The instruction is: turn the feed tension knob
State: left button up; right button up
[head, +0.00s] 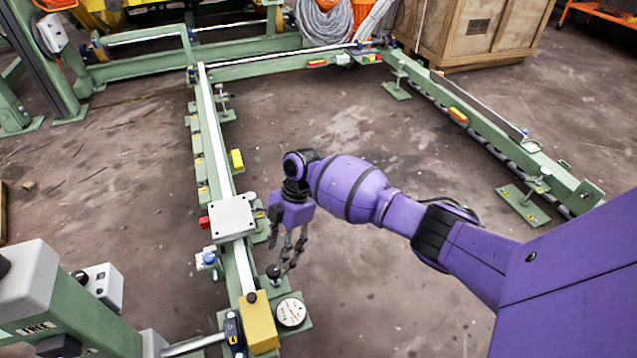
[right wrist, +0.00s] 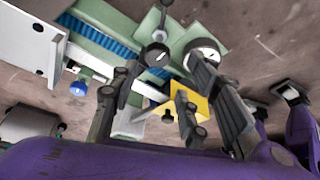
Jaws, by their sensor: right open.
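A small dark round knob (head: 273,271) stands on the green rail beside a white round dial (head: 291,312); which part is labelled the feed tension knob I cannot read. In the right wrist view the dark knob (right wrist: 158,35) and the dial (right wrist: 205,51) lie beyond my fingers. My right gripper (head: 284,266) points down with open, empty fingers close above the dark knob; I cannot tell whether they touch it. Its fingers also show in the right wrist view (right wrist: 165,80), spread apart. My left gripper is not in view.
A white square plate (head: 232,217), a blue knob (head: 209,258) and a yellow block (head: 259,322) sit along the same rail. Green frame rails enclose open floor. A wooden crate (head: 460,30) stands at the back. A green and grey machine (head: 75,300) fills the lower left.

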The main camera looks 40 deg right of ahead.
aim_at(272, 268)
jog(key=b+x, duration=0.1)
jog(key=x, duration=0.1)
jog(key=b+x, duration=0.1)
jog(key=x, duration=0.1)
jog(key=w+x, duration=0.1)
jog(key=x, duration=0.1)
jog(key=shift+a+b, duration=0.2)
jog(key=shift+b, duration=0.2)
jog(key=shift+a+f, duration=0.15)
jog(key=shift+f, duration=0.3)
jog(key=c, duration=1)
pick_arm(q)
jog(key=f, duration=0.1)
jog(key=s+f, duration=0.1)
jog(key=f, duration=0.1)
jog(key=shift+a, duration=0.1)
